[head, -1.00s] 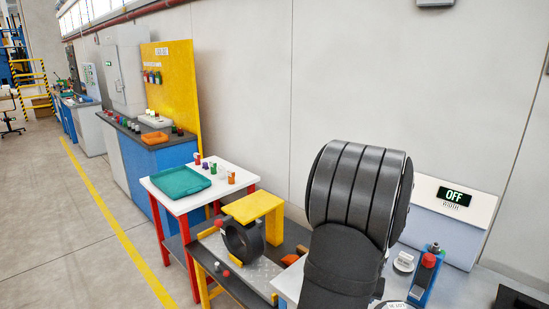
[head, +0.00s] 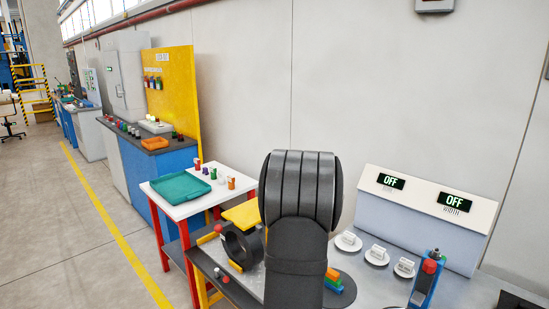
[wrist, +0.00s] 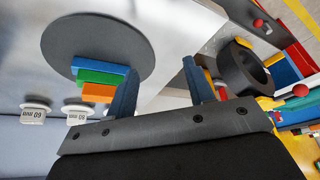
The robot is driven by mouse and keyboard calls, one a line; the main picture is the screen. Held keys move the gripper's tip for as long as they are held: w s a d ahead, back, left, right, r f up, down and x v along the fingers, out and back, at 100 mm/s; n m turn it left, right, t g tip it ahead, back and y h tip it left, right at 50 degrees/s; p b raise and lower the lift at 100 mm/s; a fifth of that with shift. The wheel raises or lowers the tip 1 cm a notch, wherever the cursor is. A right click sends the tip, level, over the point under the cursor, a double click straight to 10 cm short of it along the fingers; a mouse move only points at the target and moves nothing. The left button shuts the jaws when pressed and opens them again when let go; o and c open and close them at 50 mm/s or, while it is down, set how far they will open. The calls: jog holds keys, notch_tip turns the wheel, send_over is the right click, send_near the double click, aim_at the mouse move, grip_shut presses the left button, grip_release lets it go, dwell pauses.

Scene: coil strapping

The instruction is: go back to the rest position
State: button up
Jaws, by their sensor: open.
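My gripper (wrist: 160,85) shows in the wrist view with its two blue fingers spread apart and nothing between them. In the head view my own dark arm hides it. A grey round plate (wrist: 135,38) lies beyond the fingers to the left, with a blue, a green and an orange block (wrist: 98,78) on or beside it. These blocks also show in the head view (head: 333,281), just right of my arm. A dark coil ring (wrist: 236,70) stands to the right of the fingers, apart from them; in the head view the coil (head: 236,246) is left of my arm.
A grey box with two OFF displays (head: 425,215) stands at the back right, with white knob-like pieces (head: 377,255) before it. A blue and red device (head: 427,280) stands at the right. A teal tray (head: 180,187) sits on the white table at left.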

jog(key=shift+w+d+r, duration=0.25)
jog(key=shift+w+d, duration=0.15)
jog(key=shift+d, duration=0.15)
jog(key=shift+w+d+r, duration=0.25)
jog(key=shift+w+d, duration=0.15)
jog(key=shift+d, duration=0.15)
jog(key=o, duration=1.1)
jog(key=shift+o, duration=0.2)
jog(key=s+d+r+m+g, duration=0.1)
jog(key=s+d+r+m, duration=0.3)
jog(key=d, duration=0.5)
jog(key=s+d+r+m+g, duration=0.1)
jog(key=s+d+r+g, duration=0.15)
jog(key=s+d, duration=0.55)
jog(key=s+d+r+m+g, duration=0.1)
jog(key=s+d+r+m, duration=0.3)
jog(key=d, duration=0.6)
notch_tip(320, 180, down, 9)
jog(key=n, duration=0.1)
jog(key=shift+s+f, duration=0.15)
jog(key=shift+f, duration=0.05)
jog(key=shift+a+r, duration=0.1)
jog(key=shift+r, duration=0.05)
notch_tip(320, 180, up, 10)
